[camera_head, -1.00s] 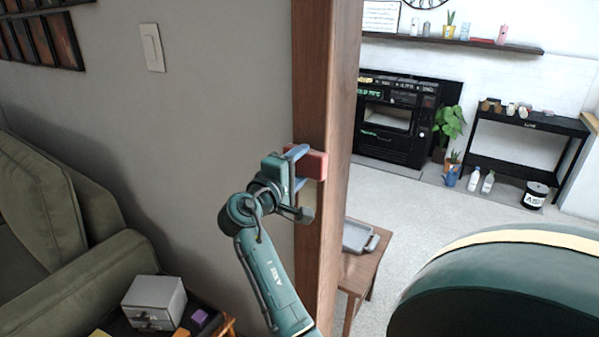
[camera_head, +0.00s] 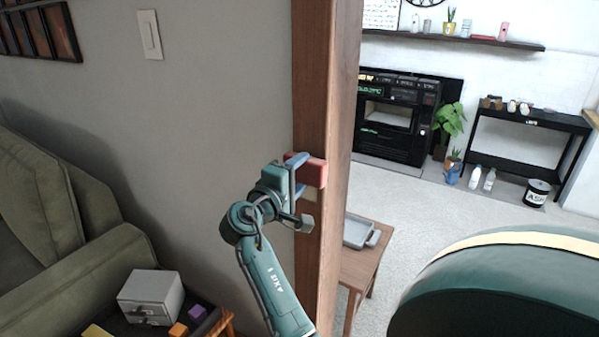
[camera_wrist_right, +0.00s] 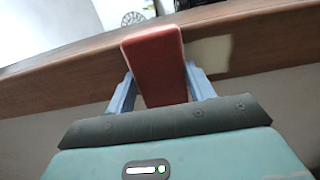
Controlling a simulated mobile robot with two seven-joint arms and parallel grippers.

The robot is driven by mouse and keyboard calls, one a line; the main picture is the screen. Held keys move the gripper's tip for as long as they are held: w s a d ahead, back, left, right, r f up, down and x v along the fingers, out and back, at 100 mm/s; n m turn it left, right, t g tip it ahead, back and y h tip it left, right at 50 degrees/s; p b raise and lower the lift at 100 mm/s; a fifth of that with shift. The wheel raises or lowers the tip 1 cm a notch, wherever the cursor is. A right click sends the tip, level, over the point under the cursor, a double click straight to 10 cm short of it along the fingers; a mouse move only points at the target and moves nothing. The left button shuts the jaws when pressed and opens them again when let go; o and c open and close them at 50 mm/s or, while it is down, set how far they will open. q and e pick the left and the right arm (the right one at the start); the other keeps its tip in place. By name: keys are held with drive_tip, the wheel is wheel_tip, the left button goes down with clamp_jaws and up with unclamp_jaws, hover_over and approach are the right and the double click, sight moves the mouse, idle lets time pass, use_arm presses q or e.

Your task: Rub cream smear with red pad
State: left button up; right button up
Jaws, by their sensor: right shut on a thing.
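The red pad (camera_head: 314,173) is a small red block held in my right gripper (camera_head: 299,176), against or very near the brown wooden post (camera_head: 343,120). In the right wrist view the pad (camera_wrist_right: 156,62) stands between the two blue fingers of the gripper (camera_wrist_right: 160,88), which is shut on it. The cream smear (camera_wrist_right: 211,54) is a pale squarish patch on the wood, just right of the pad in that view. Part of the smear may be behind the pad. Whether the pad touches the wood is hard to tell. My left gripper is not in view.
A grey wall with a light switch (camera_head: 150,35) lies left of the post. A green sofa (camera_head: 75,235) and a small table with a grey box (camera_head: 151,297) stand lower left. Behind the post is a wooden stool (camera_head: 365,265) with a grey tray (camera_head: 358,232).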

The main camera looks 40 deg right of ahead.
sight(308, 201)
drive_tip(key=shift+f+b, duration=1.8)
drive_tip(key=shift+f, duration=1.1)
wheel_tip(308, 201, down, 4)
drive_tip(key=b, duration=0.3)
